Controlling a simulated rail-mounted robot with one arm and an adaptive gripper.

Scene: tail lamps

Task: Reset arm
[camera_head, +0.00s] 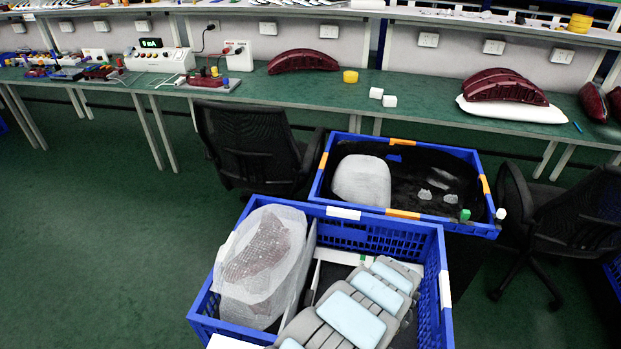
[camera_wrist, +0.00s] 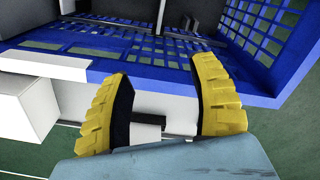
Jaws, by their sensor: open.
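My gripper (camera_wrist: 162,108) shows in the wrist view with its two yellow ribbed fingers spread apart. Nothing is between the fingertips. Blue crate walls lie beyond them. In the head view my grey and light-blue arm reaches over the front blue crate (camera_head: 375,236), and I cannot make out the fingers there. A tail lamp in white foam wrap (camera_head: 262,265) leans in the left side of that crate, apart from my arm. The dark red of the lamp shows faintly through the wrap.
A second blue crate (camera_head: 487,190) behind holds a white wrapped item (camera_head: 362,181) and small clear pieces. Black chairs stand left (camera_head: 250,143) and right (camera_head: 580,215). The green bench (camera_head: 420,93) carries bare red lamps (camera_head: 303,61). The floor at left is clear.

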